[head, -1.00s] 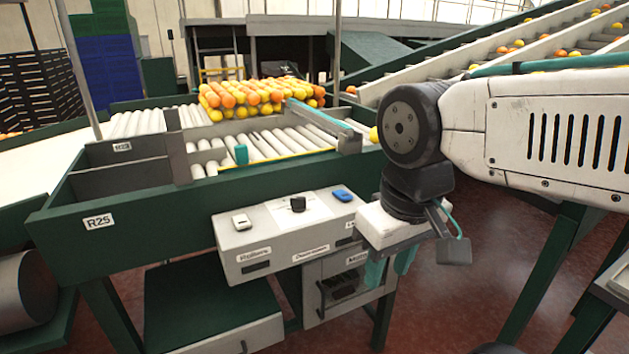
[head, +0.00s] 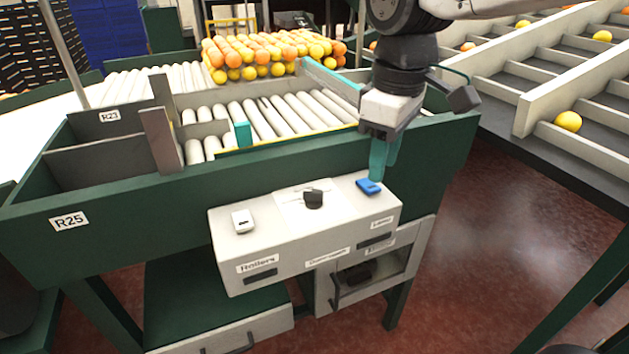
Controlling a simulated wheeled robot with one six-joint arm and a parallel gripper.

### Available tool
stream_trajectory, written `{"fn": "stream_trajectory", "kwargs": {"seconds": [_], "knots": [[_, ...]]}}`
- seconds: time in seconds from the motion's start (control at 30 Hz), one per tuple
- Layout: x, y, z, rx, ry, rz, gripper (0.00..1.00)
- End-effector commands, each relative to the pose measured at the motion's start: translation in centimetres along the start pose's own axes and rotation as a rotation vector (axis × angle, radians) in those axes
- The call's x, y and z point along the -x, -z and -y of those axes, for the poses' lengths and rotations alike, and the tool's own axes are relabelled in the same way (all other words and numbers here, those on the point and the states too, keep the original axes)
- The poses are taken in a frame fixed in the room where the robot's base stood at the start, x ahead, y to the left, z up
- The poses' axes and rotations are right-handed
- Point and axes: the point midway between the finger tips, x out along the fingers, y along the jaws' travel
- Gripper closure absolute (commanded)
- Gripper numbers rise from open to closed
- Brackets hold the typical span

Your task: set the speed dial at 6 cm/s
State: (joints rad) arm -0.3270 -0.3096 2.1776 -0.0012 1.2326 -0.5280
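The speed dial (head: 313,199) is a black knob on a white plate on top of the grey control box (head: 235,269), between a white switch (head: 243,221) on the left and a blue switch (head: 368,186) on the right. Its scale is too small to read. My gripper (head: 377,170) points down at the right end of the box, its teal fingers just above or beside the blue switch. I cannot tell whether they touch it. The fingers overlap in this view, so their gap does not show.
Oranges and lemons are piled behind the white rollers (head: 270,118). The green sorting frame (head: 28,235) stands behind the box, and a teal-topped bar (head: 328,80) crosses the rollers. A sloped conveyor (head: 545,110) is at the right. The space above the dial is clear.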

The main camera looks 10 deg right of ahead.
Motion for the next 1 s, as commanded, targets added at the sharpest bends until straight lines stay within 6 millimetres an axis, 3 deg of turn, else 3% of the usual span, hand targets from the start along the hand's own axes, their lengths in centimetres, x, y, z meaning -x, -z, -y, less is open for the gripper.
{"fn": "stream_trajectory", "kwargs": {"seconds": [0.03,0.1,0.2,0.3,0.47,0.8,1.0], "knots": [[-0.2,2.7,0.3,0.101,0.009,0.011,0.64],[-0.3,5.7,0.8,0.227,0.016,0.018,0.64],[-0.7,8.9,1.5,0.363,0.024,0.025,0.64],[-0.9,10.8,2.0,0.442,0.028,0.028,0.64],[-2.1,11.5,2.3,0.478,0.030,0.030,0.64],[-7.3,11.2,2.3,0.473,0.031,0.031,0.64],[-8.8,11.1,2.3,0.472,0.030,0.030,0.64]]}}
